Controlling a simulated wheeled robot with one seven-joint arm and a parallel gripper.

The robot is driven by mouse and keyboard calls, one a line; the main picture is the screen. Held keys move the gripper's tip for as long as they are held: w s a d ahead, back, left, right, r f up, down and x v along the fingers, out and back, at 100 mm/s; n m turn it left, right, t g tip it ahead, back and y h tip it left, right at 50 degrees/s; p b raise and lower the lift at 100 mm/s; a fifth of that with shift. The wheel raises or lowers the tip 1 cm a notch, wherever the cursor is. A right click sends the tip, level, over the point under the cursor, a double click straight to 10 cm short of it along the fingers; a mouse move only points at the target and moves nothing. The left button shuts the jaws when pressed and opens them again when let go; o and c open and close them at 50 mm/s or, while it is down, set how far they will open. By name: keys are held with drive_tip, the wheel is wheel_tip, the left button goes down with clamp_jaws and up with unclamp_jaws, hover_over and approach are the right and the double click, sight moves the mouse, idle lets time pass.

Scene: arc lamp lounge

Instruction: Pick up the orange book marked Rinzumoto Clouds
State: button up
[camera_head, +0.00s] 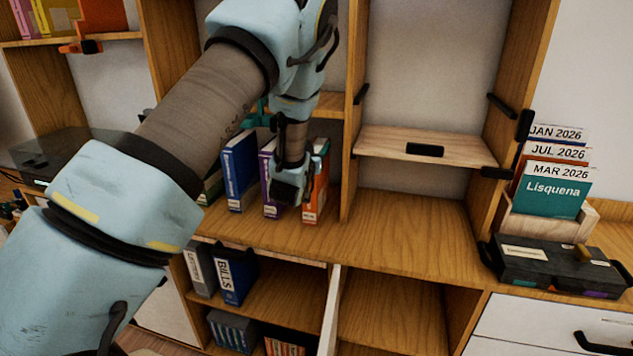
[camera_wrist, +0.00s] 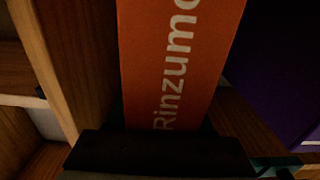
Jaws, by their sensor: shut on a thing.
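The orange book (camera_head: 318,190) stands upright at the right end of a row of books in the shelf bay, near the wooden divider. Its spine fills the middle of the wrist view (camera_wrist: 180,55), where the letters "Rinzumo" show and the rest of the title is cut off. My gripper (camera_head: 305,185) is shut on the orange book at its spine. In the wrist view a dark part of my gripper (camera_wrist: 160,150) crosses the lower part of the book. My wrist hides part of the book in the head view.
A purple book (camera_head: 268,180) stands left of the orange one, then a blue book (camera_head: 240,170) and a green one. The wooden divider (camera_head: 355,110) is close on the right. The shelf board (camera_head: 410,235) beyond it is clear. A file holder with monthly cards stands far right.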

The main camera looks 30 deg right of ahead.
clamp_jaws()
